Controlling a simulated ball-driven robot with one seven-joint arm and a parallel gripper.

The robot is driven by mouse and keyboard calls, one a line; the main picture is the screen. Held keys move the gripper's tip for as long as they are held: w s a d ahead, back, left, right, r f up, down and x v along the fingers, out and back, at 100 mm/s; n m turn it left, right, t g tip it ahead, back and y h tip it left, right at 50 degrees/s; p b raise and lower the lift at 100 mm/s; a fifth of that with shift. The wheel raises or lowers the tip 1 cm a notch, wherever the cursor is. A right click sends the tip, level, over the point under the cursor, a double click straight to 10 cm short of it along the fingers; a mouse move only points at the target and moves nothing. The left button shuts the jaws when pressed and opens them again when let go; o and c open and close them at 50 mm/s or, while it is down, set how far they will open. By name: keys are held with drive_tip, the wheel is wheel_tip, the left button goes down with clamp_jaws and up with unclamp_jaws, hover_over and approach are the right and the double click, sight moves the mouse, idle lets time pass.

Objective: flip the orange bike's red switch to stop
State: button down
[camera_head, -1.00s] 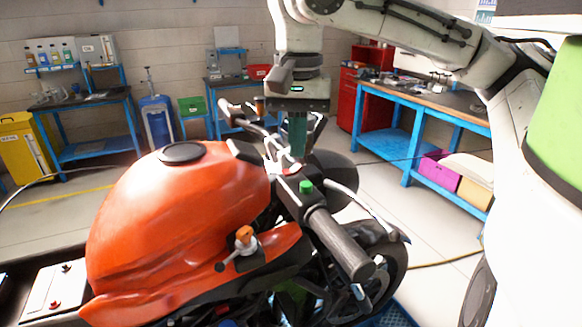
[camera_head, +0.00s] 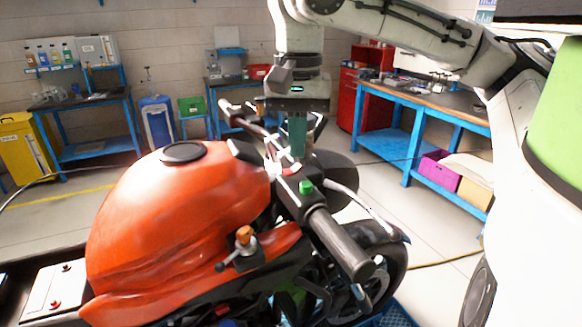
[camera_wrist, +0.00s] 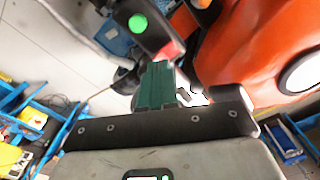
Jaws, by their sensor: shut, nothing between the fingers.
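The orange bike (camera_head: 165,225) stands with its handlebar toward the right in the head view; its orange tank also fills the right of the wrist view (camera_wrist: 250,45). The near grip (camera_head: 340,243) has a dark switch housing with a green button (camera_head: 306,187), which also shows in the wrist view (camera_wrist: 138,23). A small red part, seemingly the red switch (camera_wrist: 170,48), shows beside that button, close to my fingertips. My gripper (camera_head: 298,152) points down above the handlebar, its green fingers shut and empty. Contact with the switch cannot be told; the fingers partly cover the area.
A blue workbench (camera_head: 395,100) with a purple bin (camera_head: 437,170) stands at the right. A red cabinet (camera_head: 348,100), blue tables (camera_head: 90,110) and a yellow bin (camera_head: 22,150) line the back. Open floor lies between bike and right bench.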

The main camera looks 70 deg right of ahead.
sight(297, 166)
drive_tip(key=shift+f+b, duration=0.65)
drive_tip(key=shift+f, duration=0.5)
idle(0.5)
drive_tip(key=shift+r, duration=0.15)
wheel_tip(297, 166, up, 7)
drive_tip(key=p, duration=0.7)
idle(0.7)
